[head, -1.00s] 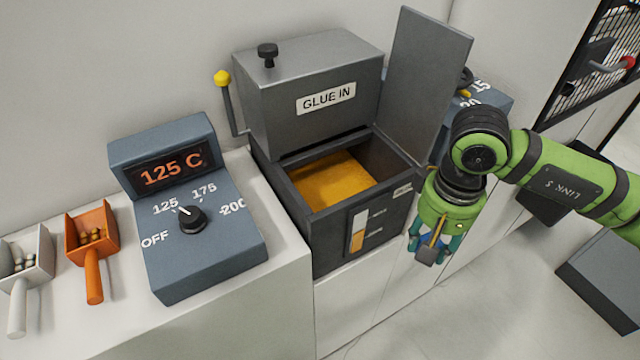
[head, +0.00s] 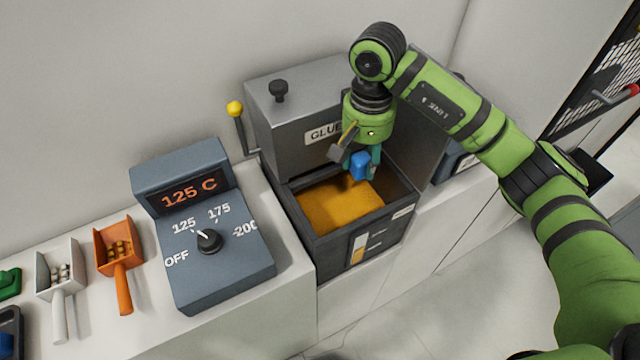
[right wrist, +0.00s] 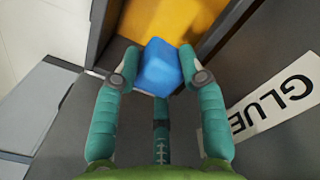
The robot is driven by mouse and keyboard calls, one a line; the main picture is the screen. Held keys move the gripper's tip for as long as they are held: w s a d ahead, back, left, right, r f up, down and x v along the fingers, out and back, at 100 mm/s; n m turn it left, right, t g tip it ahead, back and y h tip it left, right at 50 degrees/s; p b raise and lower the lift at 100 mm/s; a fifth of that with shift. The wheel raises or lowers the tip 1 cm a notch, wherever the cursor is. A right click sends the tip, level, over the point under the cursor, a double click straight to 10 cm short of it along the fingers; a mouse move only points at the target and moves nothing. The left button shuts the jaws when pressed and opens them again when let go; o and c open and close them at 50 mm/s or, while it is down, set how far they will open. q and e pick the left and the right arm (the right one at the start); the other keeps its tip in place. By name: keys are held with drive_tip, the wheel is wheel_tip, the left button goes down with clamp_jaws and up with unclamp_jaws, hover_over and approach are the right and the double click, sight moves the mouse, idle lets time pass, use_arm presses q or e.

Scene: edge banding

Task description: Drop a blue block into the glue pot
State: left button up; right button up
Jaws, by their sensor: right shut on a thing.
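The glue pot (head: 300,218) is a dark open-topped box with amber glue (head: 335,206) inside, under a grey housing with a partly hidden label. A blue block (head: 360,166) is held by my right gripper (head: 362,168) above the pot's opening, near its back side. In the right wrist view the fingers (right wrist: 158,75) are shut on the blue block (right wrist: 158,66), with the glue and the pot's wall beyond it. The open lid behind my arm is partly hidden. My left gripper is not in view.
A control box (head: 215,240) reading 125 C stands left of the pot. An orange scoop (head: 120,262) and a white scoop (head: 60,275) with small pellets lie further left. A yellow-knobbed lever (head: 236,110) sticks up beside the housing.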

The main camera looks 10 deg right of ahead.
sight(361, 179)
drive_tip(key=shift+s+f+b, duration=0.3)
drive_tip(key=shift+s+f, duration=0.4)
drive_tip(key=shift+f, duration=0.25)
wheel_tip(361, 179, down, 2)
drive_tip(key=shift+a+f+b, duration=0.1)
drive_tip(key=shift+f+b, duration=0.1)
drive_tip(key=shift+b, duration=0.15)
drive_tip(key=shift+w+f, duration=0.1)
drive_tip(key=shift+f, duration=0.1)
drive_tip(key=o, duration=1.2)
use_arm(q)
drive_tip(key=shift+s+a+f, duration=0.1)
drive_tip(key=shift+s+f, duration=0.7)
use_arm(e)
wheel_tip(361, 179, up, 12)
drive_tip(key=shift+f, duration=0.1)
